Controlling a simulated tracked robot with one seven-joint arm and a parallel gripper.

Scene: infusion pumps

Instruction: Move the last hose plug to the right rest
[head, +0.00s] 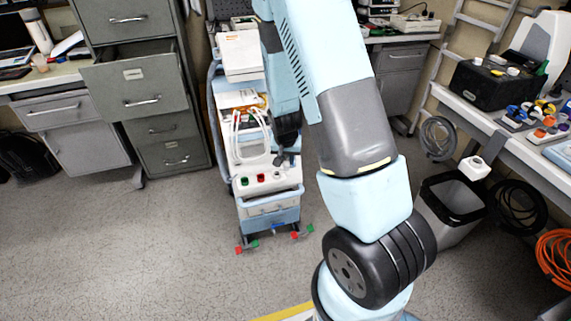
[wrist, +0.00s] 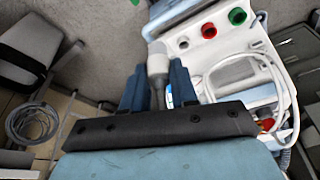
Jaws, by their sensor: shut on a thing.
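My gripper (wrist: 156,88) is shut on a hose plug (wrist: 157,62), grey with a pale end, between its two dark blue fingers. In the head view my gripper (head: 283,160) is over the right part of the cart's front panel. The white panel (head: 265,187) carries a green round piece (head: 245,181) and a red one (head: 261,178). Beside the red one is a dark round opening (wrist: 183,43), the closest of the row to the held plug in the wrist view. The plug appears apart from the panel. I cannot tell which place is the right rest.
White hoses (head: 240,125) loop over the cart, left of my gripper in the head view. Drawer cabinets (head: 140,85) stand to the left. A bin (head: 452,198) and a workbench (head: 520,150) are at the right. The floor in front of the cart is mostly clear.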

